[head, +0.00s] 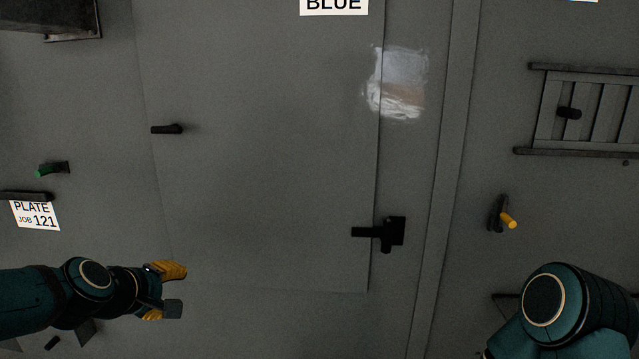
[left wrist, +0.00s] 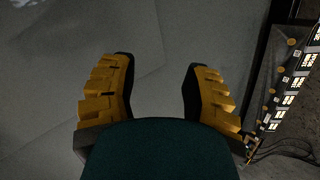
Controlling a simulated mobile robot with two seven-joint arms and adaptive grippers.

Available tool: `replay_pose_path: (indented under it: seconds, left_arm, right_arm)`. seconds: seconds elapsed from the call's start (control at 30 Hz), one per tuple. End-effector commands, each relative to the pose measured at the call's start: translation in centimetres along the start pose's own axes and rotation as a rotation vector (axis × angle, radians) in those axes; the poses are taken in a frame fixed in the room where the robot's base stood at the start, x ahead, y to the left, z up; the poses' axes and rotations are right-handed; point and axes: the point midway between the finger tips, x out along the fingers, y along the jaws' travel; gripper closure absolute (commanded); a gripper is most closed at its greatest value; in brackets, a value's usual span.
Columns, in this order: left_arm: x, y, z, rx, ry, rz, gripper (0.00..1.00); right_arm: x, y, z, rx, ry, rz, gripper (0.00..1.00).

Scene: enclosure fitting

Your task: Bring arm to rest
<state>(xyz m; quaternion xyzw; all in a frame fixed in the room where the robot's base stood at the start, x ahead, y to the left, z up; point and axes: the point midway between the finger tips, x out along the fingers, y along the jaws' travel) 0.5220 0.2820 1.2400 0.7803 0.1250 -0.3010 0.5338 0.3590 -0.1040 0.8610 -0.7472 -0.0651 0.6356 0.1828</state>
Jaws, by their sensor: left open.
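My left gripper (head: 172,291) comes in from the lower left of the head view, in front of the grey enclosure wall below the door panel (head: 260,190). Its yellow-padded fingers stand apart with nothing between them. In the left wrist view the two fingers (left wrist: 158,95) are spread, with only grey surface behind them. On the right of the head view, a teal part of my right arm (head: 560,305) shows at the bottom edge. My right gripper is out of view.
The door has a black latch (head: 385,234) and a black peg-like part (head: 167,129). A yellow-tipped handle (head: 506,216) and a slatted rack (head: 590,110) are at right. A green-tipped handle (head: 50,169) and a PLATE label (head: 36,215) are at left. The left wrist view shows a component strip (left wrist: 287,85).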

Motion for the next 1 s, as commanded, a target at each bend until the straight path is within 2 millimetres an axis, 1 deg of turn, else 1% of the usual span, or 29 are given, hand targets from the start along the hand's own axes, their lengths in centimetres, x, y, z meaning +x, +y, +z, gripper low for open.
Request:
replay_pose_path:
  seconds: [0.03, 0.07, 0.1, 0.17, 0.2, 0.27, 0.3, 0.37, 0.4, 0.53, 0.6, 0.7, 0.8, 0.83, 0.9, 1.0]
  left_arm:
    - [2.9, -2.5, 2.0, 0.042, -0.04, -0.048, 0.52]
    - [4.3, -3.7, 3.0, 0.071, -0.058, -0.07, 0.52]
    - [5.9, -5.4, 4.5, 0.11, -0.085, -0.099, 0.52]
    - [8.3, -7.9, 6.7, 0.17, -0.127, -0.14, 0.52]
    - [9.7, -9.8, 8.4, 0.209, -0.158, -0.166, 0.52]
    - [11.5, -12.5, 10.9, 0.271, -0.207, -0.201, 0.52]
    - [12.6, -14.3, 12.6, 0.313, -0.242, -0.221, 0.52]
    - [14.0, -17.1, 15.3, 0.375, -0.297, -0.248, 0.52]
    - [14.7, -19.0, 17.1, 0.417, -0.334, -0.264, 0.52]
    - [16.1, -24.8, 23.0, 0.546, -0.464, -0.299, 0.52]
    - [16.2, -27.6, 25.9, 0.606, -0.53, -0.307, 0.52]
    - [16.0, -30.7, 29.1, 0.675, -0.61, -0.31, 0.52]
    - [15.5, -32.7, 31.3, 0.721, -0.664, -0.306, 0.52]
    - [15.4, -33.1, 31.7, 0.73, -0.675, -0.305, 0.52]
    - [15.2, -33.7, 32.4, 0.743, -0.692, -0.303, 0.52]
    - [15.2, -34.0, 32.7, 0.752, -0.7, -0.301, 0.52]
  right_arm:
    - [0.6, 0.2, 0.1, 0.0, -0.001, 0.001, 0.0]
    - [0.8, 0.3, 0.1, 0.0, -0.001, 0.001, 0.0]
    - [1.0, 0.3, 0.2, 0.0, -0.002, 0.001, 0.0]
    - [1.4, 0.5, 0.2, -0.001, -0.002, 0.002, 0.0]
    - [1.6, 0.6, 0.3, -0.001, -0.003, 0.002, 0.0]
    - [2.0, 0.7, 0.4, -0.001, -0.004, 0.002, 0.0]
    - [2.2, 0.8, 0.4, -0.001, -0.005, 0.003, 0.0]
    - [2.6, 0.9, 0.5, -0.001, -0.006, 0.003, 0.0]
    - [2.9, 1.0, 0.6, -0.002, -0.006, 0.004, 0.0]
    - [3.6, 1.2, 0.7, -0.002, -0.008, 0.005, 0.0]
    - [4.0, 1.4, 0.8, -0.003, -0.009, 0.005, 0.0]
    - [4.4, 1.5, 0.9, -0.003, -0.01, 0.006, 0.0]
    - [4.6, 1.6, 0.9, -0.003, -0.011, 0.006, 0.0]
    - [4.7, 1.6, 0.9, -0.003, -0.011, 0.006, 0.0]
    - [4.7, 1.6, 0.9, -0.004, -0.011, 0.006, 0.0]
    - [4.7, 1.6, 0.9, -0.004, -0.011, 0.006, 0.0]
